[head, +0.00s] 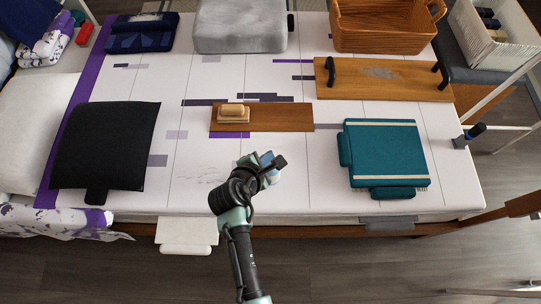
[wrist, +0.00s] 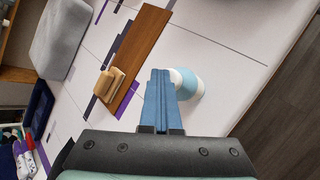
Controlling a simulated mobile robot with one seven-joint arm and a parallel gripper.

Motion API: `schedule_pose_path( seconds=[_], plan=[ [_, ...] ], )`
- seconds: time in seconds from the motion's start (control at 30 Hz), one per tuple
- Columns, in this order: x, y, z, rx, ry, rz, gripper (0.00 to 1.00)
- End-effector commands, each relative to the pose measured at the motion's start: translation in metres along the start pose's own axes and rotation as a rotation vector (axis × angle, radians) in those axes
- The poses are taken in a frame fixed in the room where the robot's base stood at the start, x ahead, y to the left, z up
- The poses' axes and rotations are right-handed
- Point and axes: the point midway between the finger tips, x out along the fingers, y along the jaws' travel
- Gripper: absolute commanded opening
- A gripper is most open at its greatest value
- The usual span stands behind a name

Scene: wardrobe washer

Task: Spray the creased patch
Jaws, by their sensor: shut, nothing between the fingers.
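Faint grey crease lines (head: 203,174) mark a patch of the white patterned cover, just left of my arm in the head view. My gripper (head: 268,163) is over the front middle of the cover, right of that patch. In the wrist view its blue fingers (wrist: 160,88) are together and hold nothing. A small white and light-blue bottle-like thing (wrist: 190,84) stands just beyond and right of the fingers in the wrist view. They partly hide it, and I cannot tell whether they touch it. In the head view my gripper mostly covers it.
A wooden board (head: 285,118) with a wooden-backed brush (head: 233,113) lies behind my gripper. A black cushion (head: 106,145) is at left, a folded teal cloth (head: 385,153) at right. A handled wooden tray (head: 400,82), a grey block (head: 240,28) and a wicker basket (head: 385,28) stand farther back.

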Motion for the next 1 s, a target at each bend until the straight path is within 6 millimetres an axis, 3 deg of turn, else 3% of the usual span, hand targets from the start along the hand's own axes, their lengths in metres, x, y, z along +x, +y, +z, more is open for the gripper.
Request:
schedule_pose_path(
  seconds=[1.0],
  plan=[
    [-0.0088, 0.0048, 0.0059, 0.0, 0.002, -0.003, 0.0]
  ],
)
